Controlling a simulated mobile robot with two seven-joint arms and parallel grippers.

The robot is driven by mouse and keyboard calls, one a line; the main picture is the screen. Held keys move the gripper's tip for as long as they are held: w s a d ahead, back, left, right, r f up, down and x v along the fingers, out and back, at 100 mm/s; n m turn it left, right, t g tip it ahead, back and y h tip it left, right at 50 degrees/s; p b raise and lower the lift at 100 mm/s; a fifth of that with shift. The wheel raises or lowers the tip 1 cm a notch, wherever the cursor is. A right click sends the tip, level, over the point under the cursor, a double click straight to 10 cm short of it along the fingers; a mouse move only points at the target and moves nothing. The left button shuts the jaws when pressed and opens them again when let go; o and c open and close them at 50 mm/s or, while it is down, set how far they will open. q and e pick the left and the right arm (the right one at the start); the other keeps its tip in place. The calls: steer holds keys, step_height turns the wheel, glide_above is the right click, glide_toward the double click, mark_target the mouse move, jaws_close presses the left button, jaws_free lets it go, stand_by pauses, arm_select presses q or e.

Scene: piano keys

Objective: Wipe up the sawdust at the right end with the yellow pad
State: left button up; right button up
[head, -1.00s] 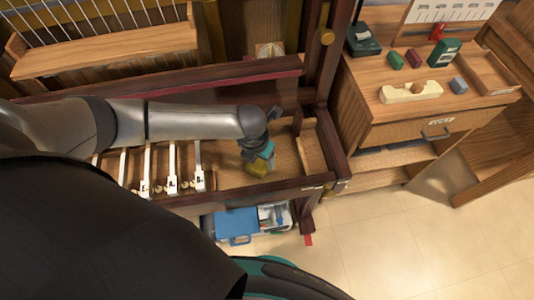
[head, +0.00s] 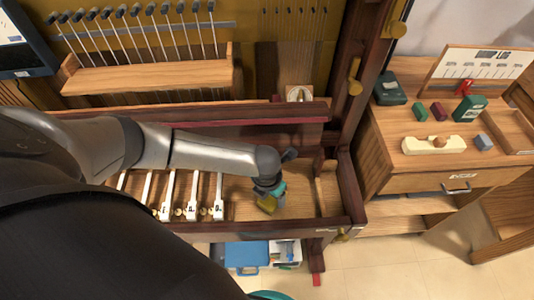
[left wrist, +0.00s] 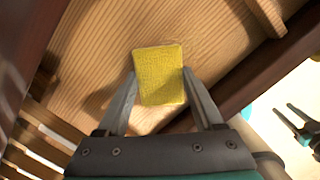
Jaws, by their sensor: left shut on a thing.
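The yellow pad (head: 267,205) is between the fingers of my left gripper (head: 269,199), low over the bare wooden keybed, to the right of the white keys (head: 192,195). In the left wrist view the pad (left wrist: 158,76) is gripped at its two sides by the fingertips. I cannot tell whether it touches the wood. Bare wood of the keybed (left wrist: 95,50) shows around it. I cannot make out sawdust there; my arm and the pad hide part of this end.
A dark end frame (head: 346,190) and a light wooden strip (head: 320,195) bound the keybed on the right. A dark rail (head: 190,133) runs behind it. A workbench (head: 420,165) with small blocks stands right. A blue case (head: 246,256) lies below the front edge.

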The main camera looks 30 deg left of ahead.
mark_target(302, 200)
arm_select(q)
steer(key=shift+w+d, duration=0.55)
steer(key=shift+d, duration=0.2)
steer(key=shift+w+d+f+b, duration=0.1)
steer(key=shift+w+d+b, duration=0.2)
steer(key=shift+w+d, duration=0.35)
steer(key=shift+w+d+f+b, duration=0.1)
steer(key=shift+w+d+b, duration=0.25)
steer(key=shift+d, duration=0.6)
steer(key=shift+w+d+f+b, duration=0.1)
steer(key=shift+w+d+b, duration=0.1)
steer(key=shift+w+d, duration=0.5)
steer(key=shift+d, duration=0.5)
